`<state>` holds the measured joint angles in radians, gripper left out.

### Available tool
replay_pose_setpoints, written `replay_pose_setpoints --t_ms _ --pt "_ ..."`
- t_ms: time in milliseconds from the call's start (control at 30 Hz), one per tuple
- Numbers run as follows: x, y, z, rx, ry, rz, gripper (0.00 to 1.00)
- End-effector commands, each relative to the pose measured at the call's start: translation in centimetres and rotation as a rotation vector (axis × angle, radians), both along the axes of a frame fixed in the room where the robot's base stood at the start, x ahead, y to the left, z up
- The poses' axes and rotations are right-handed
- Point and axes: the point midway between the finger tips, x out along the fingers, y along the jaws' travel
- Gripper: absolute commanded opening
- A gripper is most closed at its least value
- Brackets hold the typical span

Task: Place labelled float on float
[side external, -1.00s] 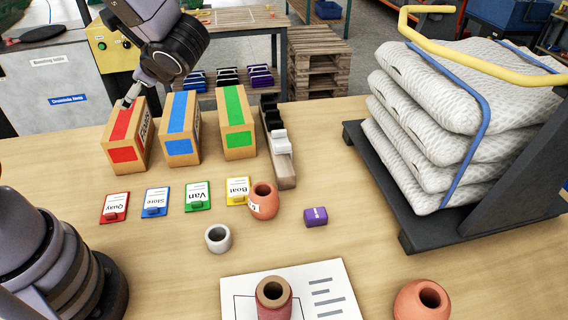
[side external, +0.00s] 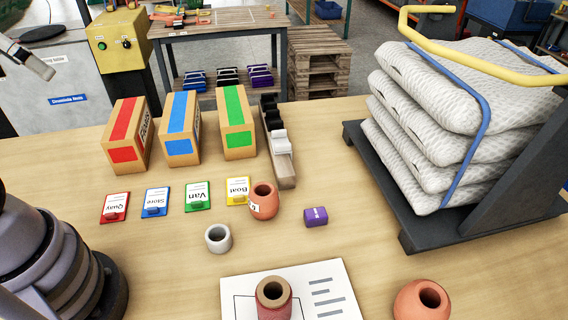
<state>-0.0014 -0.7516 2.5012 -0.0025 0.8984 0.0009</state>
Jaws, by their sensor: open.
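The labelled float (side external: 264,203) is an orange, hollow, rounded piece with a small white tag on its side. It stands upright on the table beside the yellow "Boat" card. Another orange float (side external: 421,301), plain on its visible side, sits at the bottom right, cut by the frame edge. A red spool-like piece (side external: 274,297) with a tan hollow top stands on the printed sheet at the bottom centre. Part of my gripper (side external: 40,66) shows at the upper left edge, well away from the floats. It holds nothing that I can see; most of it is outside the frame.
A grey ring (side external: 218,238) and a purple block (side external: 316,216) stand near the labelled float. Coloured cards, several striped boxes and a narrow tray (side external: 287,178) lie behind. A trolley (side external: 405,238) with stacked netting fills the right. The table between purple block and sheet is clear.

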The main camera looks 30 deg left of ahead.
Motion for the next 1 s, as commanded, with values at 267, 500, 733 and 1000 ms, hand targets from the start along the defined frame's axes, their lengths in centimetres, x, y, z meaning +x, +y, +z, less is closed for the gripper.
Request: replay_pose_setpoints --t_ms 267,500,733,1000 --pt "0.3 -0.4 -0.4 -0.029 0.049 0.005 1.0" --pt "2.7 -4.7 -3.7 -0.305 0.425 0.074 1.0" --pt "6.7 -9.9 -6.8 -0.681 0.83 0.214 1.0" --pt "13.7 -14.1 -11.8 -1.158 1.182 0.47 1.0"
